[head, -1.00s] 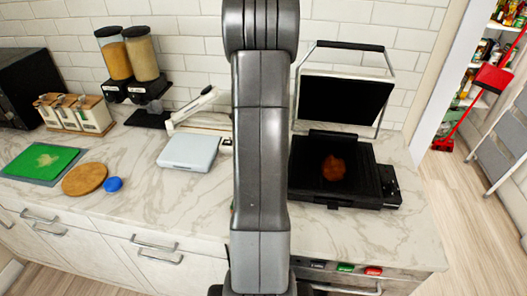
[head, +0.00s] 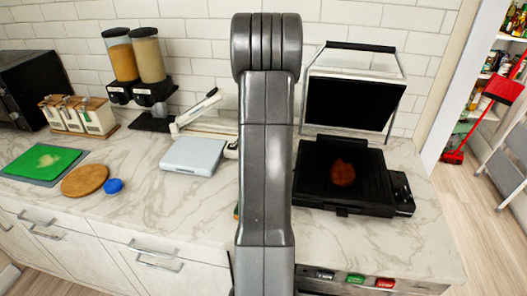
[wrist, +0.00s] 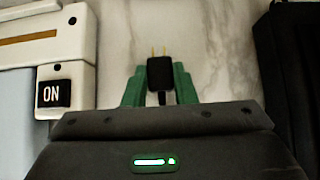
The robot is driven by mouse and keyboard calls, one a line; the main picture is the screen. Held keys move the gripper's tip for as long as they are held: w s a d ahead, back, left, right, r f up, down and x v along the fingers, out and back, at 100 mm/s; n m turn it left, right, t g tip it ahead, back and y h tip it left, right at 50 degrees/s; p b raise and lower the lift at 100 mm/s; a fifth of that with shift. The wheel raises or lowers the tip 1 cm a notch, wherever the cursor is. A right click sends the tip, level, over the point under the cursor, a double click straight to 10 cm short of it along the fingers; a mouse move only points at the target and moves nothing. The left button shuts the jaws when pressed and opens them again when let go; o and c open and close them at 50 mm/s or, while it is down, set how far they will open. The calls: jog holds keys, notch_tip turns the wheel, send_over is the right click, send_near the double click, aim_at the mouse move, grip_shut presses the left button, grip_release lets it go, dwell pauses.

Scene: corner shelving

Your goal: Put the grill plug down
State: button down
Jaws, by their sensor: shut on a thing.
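In the wrist view the grill plug (wrist: 161,74) is a small black plug with two brass prongs pointing away from me. My gripper (wrist: 160,83) has green fingers closed on both sides of it. A short bit of dark cord shows below the plug. Pale marble counter lies beneath; I cannot tell whether the plug touches it. The black grill (head: 318,192) stands open on the counter in the head view, with a brown piece of food on its plate. My arm hides the plug and most of the gripper there.
A white device with an ON switch (wrist: 53,93) is close on the left in the wrist view, and a dark edge is on the right. In the head view, a pale flat appliance (head: 192,156) stands left of my arm. The front counter is clear.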

jog(key=shift+f+b, duration=0.35)
jog(key=shift+f, duration=0.15)
jog(key=c, duration=1.2)
grip_release()
jog(key=shift+r, duration=0.1)
jog(key=shift+r+p, duration=0.65)
jog(key=shift+p, duration=0.05)
jog(key=p+v, duration=0.2)
jog(key=v, duration=0.9)
jog(key=shift+s+r, duration=0.1)
jog(key=shift+s, duration=0.25)
